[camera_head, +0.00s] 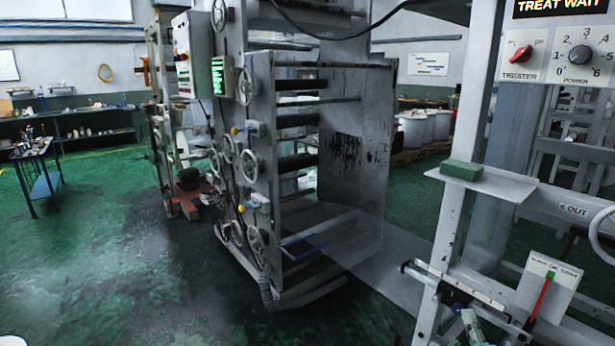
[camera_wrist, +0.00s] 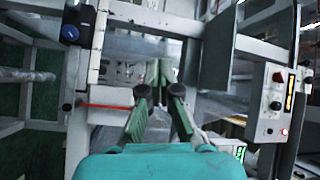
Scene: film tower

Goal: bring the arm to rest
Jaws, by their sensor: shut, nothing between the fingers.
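My gripper (camera_wrist: 159,72) shows in the wrist view, its green fingers reaching away from a teal body. The fingertips are close together and hold nothing. It points towards a machine frame, and I cannot tell its exact distance from the metal parts around it.
A tall roller machine (camera_head: 335,170) stands mid-floor in the head view. A closer frame at right carries a red treater switch (camera_head: 522,54), a power dial (camera_head: 580,56), a green block (camera_head: 463,170) and a red lever (camera_head: 541,297). Green floor (camera_head: 110,230) is open at left.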

